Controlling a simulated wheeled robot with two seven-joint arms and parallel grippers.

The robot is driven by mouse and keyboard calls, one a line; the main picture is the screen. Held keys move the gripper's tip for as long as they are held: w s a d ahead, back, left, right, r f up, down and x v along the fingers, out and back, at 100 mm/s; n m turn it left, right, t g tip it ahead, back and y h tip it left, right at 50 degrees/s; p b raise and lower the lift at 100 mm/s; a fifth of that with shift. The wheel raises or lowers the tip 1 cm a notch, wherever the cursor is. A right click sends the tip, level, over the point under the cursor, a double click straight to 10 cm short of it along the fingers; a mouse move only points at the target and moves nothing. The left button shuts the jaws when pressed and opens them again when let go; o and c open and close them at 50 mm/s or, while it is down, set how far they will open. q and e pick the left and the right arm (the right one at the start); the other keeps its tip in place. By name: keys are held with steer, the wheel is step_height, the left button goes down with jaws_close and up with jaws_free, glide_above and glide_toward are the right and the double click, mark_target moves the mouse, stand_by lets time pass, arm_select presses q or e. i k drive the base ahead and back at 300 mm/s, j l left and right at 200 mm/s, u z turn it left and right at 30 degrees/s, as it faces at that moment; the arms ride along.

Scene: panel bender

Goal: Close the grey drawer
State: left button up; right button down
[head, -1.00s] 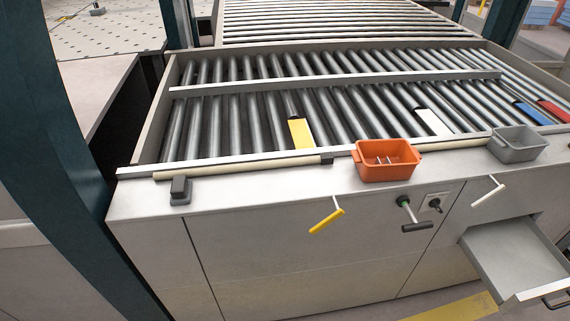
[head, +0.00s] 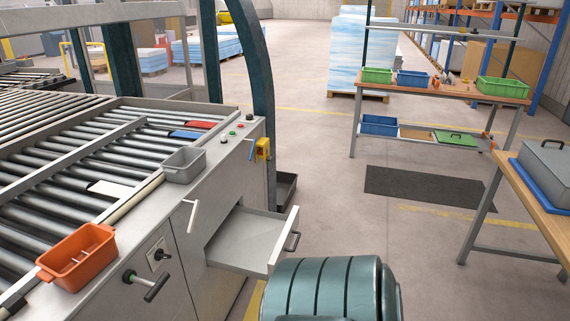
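The grey drawer (head: 243,238) sticks out of the front of the light grey machine cabinet (head: 190,255), below the roller table. It is pulled well open and its tray looks empty. Its front panel (head: 277,248) faces right and carries a dark bar handle (head: 292,241). Neither of my grippers shows in the head view, so I cannot see whether they are open or shut.
A grey bin (head: 184,166) and an orange bin (head: 78,258) stand on the cabinet's top edge. A white lever (head: 190,213) and a dark T-handle (head: 155,288) jut from its front. Open floor (head: 330,215) lies right of the drawer, towards a workbench (head: 440,88).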

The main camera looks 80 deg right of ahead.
mark_target(249, 241)
steer(key=z, duration=2.55)
steer(key=i+j, duration=0.35)
